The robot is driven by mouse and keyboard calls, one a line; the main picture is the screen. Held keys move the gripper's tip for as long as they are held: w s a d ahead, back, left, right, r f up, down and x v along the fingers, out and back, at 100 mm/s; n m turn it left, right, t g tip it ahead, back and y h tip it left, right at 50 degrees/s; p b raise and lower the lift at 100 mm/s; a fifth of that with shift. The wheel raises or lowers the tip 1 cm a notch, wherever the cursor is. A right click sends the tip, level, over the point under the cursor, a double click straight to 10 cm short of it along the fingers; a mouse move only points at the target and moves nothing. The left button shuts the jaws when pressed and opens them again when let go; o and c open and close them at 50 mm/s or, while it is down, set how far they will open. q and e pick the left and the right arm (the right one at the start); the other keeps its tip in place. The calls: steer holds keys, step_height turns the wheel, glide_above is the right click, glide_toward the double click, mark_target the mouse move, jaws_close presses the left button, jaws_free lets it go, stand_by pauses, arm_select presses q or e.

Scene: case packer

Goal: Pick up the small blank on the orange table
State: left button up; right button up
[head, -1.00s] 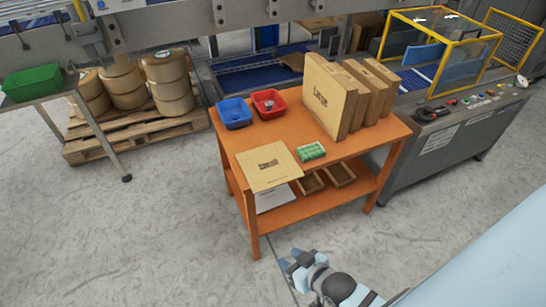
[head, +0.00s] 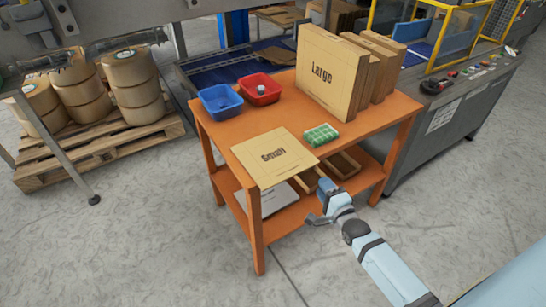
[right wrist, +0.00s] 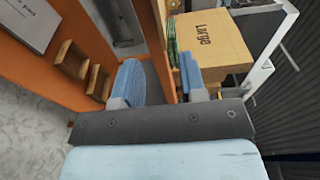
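The small blank (head: 272,157), a flat tan cardboard sheet printed "Small", lies on the orange table (head: 235,128) at its front left corner, its front edge reaching past the tabletop. My right gripper (head: 321,205) is in front of the table, to the right of the blank and apart from it. In the right wrist view its two blue fingers (right wrist: 160,82) stand apart with nothing between them. I cannot make out the small blank clearly in that view. My left gripper is not in view.
A green item (head: 321,134) lies just right of the blank. Blue (head: 221,100) and red (head: 260,90) bins stand behind it. Upright large blanks (head: 325,75) stand at the back right. The lower shelf (head: 285,222) holds small trays. The floor in front is clear.

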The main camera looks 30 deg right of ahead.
mark_target(308, 168)
steer(key=w+b, duration=0.1)
steer(key=w, duration=0.8)
steer(key=shift+w, duration=0.15)
steer(key=shift+c, duration=0.2)
jaws_close()
